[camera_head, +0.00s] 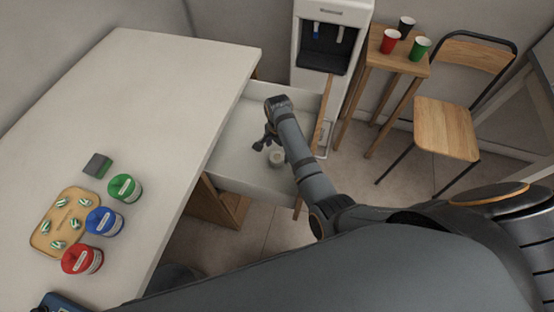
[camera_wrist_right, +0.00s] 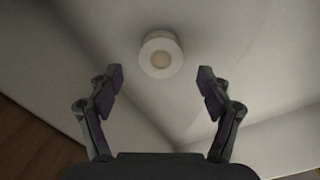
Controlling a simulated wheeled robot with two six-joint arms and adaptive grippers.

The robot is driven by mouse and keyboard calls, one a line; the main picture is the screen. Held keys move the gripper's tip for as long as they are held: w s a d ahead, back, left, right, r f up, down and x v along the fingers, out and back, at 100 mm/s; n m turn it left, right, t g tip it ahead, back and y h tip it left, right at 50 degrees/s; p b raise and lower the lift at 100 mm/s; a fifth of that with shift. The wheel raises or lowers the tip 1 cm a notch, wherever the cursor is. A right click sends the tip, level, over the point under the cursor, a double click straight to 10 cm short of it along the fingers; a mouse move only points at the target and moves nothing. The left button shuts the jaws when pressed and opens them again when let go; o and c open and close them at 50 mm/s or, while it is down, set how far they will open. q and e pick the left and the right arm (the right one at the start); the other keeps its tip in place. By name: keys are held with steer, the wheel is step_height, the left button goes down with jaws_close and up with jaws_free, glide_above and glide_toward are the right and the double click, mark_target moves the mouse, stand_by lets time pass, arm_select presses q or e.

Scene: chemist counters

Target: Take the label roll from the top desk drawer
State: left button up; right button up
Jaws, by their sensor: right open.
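The label roll (camera_head: 277,158) is a small pale roll lying in the open desk drawer (camera_head: 229,160). In the right wrist view the label roll (camera_wrist_right: 161,57) is a white ring with a tan centre, ahead of the fingertips and between their lines. My right gripper (camera_head: 264,142) is over the drawer, beside the roll. In the right wrist view the right gripper (camera_wrist_right: 158,82) is open, with nothing between its fingers. The exact gap between fingers and roll is hard to tell. My left gripper is not in view.
The white desk (camera_head: 150,90) holds a wooden tray (camera_head: 42,240), red (camera_head: 82,260), blue (camera_head: 104,221) and green (camera_head: 124,188) jars and a dark box (camera_head: 98,165). Behind the drawer stand a water dispenser (camera_head: 306,76), a small table (camera_head: 400,64) with three cups and a chair (camera_head: 447,128).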

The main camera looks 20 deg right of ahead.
mark_target(277, 156)
step_height(277, 156, down, 5)
steer(key=shift+a+f, duration=0.15)
steer(key=c, duration=1.3)
steer(key=shift+o, duration=0.2)
